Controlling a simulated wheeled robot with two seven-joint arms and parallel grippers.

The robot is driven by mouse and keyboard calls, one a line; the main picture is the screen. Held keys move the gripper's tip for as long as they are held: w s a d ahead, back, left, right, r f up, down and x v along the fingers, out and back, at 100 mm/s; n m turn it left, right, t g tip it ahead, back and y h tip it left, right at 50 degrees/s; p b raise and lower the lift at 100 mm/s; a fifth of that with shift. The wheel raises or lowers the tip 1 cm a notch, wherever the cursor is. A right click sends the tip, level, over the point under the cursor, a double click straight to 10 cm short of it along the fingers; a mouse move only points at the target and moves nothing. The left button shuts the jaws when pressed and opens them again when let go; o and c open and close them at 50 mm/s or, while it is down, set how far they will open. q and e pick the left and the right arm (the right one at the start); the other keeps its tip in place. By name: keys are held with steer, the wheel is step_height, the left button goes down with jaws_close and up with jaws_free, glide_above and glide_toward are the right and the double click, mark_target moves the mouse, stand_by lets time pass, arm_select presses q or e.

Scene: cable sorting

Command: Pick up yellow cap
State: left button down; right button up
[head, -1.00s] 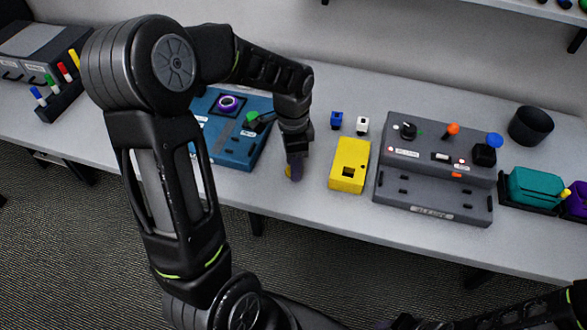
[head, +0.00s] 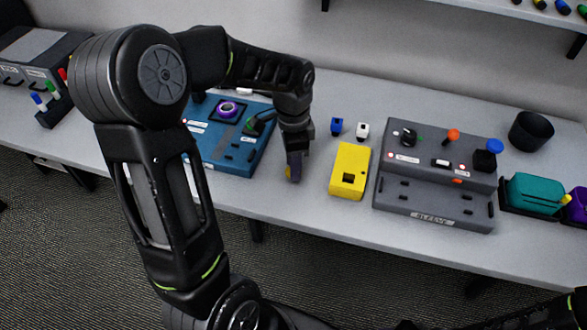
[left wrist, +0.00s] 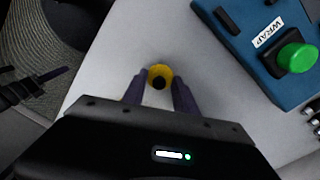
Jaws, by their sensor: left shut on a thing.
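The yellow cap (left wrist: 160,72) shows in the left wrist view as a yellow ring with a dark centre, between the tips of my left gripper (left wrist: 158,82). The two purple-grey fingers are closed on its sides. In the head view my left gripper (head: 294,178) points down at the table between the blue board and the yellow box, and a small yellow edge of the cap (head: 288,172) shows beside the fingers. I cannot tell whether the cap touches the table. My right gripper is not in view.
The blue board (head: 232,168) with a green button (left wrist: 296,57) lies left of the gripper. The table's front edge is close.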

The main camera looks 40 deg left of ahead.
arm_select(q)
step_height(320, 180, up, 8)
steer(key=shift+f+b, duration=0.2)
steer(key=shift+b, duration=0.1)
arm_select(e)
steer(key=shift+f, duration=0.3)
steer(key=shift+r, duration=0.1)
